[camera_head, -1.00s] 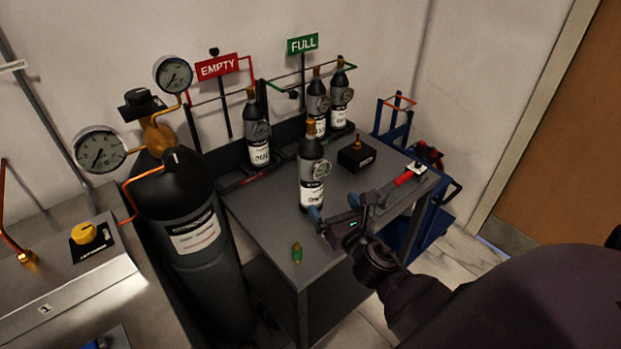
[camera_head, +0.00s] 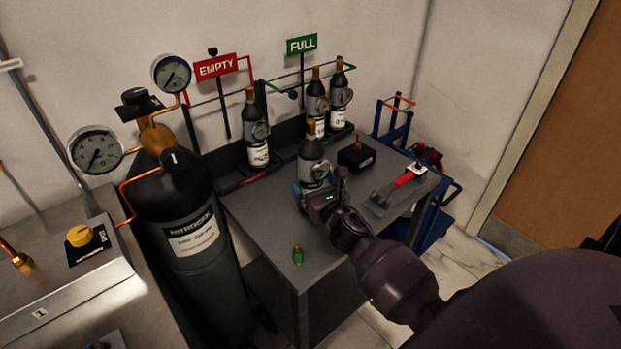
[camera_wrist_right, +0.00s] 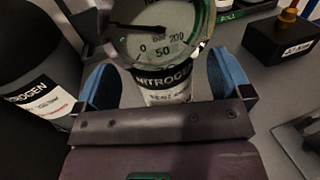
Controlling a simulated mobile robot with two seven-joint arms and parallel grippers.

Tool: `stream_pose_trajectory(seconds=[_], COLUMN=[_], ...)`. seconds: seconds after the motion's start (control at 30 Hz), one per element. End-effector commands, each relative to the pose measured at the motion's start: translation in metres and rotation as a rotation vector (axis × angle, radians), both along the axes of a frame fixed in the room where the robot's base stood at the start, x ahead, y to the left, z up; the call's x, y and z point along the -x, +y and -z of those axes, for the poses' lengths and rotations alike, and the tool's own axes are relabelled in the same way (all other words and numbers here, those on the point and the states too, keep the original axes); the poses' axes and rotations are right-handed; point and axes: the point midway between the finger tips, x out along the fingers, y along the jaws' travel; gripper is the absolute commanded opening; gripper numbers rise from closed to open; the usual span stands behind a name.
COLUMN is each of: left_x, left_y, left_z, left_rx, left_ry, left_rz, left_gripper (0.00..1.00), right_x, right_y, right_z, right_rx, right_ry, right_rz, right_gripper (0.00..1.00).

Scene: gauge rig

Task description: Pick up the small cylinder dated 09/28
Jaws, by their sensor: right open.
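A small dark cylinder (camera_head: 312,150) with a brass top, a gauge and a white label stands upright near the middle of the table. My right gripper (camera_head: 313,190) is low at this cylinder, open. In the right wrist view, the blue finger pads of the gripper (camera_wrist_right: 165,82) lie on either side of the cylinder's label (camera_wrist_right: 165,86), with gaps visible. Its gauge (camera_wrist_right: 160,30) faces the camera. Another small cylinder (camera_head: 256,135) stands by the EMPTY sign, and two more (camera_head: 317,100) (camera_head: 340,95) by the FULL sign. No date is readable. My left gripper is not seen.
A large nitrogen cylinder (camera_head: 190,240) with two gauges stands left of the table (camera_head: 262,225). The table's front left is mostly clear.

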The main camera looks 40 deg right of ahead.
Motion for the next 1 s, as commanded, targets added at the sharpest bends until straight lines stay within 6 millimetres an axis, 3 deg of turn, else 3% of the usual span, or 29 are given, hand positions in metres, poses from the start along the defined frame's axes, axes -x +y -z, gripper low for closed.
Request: stream_pose_trajectory(seconds=[0.37,0.9,1.0], left_x=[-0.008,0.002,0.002], left_y=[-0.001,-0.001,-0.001], left_z=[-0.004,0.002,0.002], left_rx=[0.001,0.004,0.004], left_ry=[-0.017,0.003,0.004], left_rz=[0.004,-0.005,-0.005], left_gripper=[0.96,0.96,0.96], right_x=[-0.01,-0.009,-0.01], right_y=[-0.002,-0.002,-0.002], right_z=[-0.001,-0.001,-0.003], right_rx=[0.0,0.0,0.001], right_ry=[-0.001,-0.001,-0.006], right_rz=[0.0,0.0,-0.001], right_gripper=[0.96,0.13,0.13])
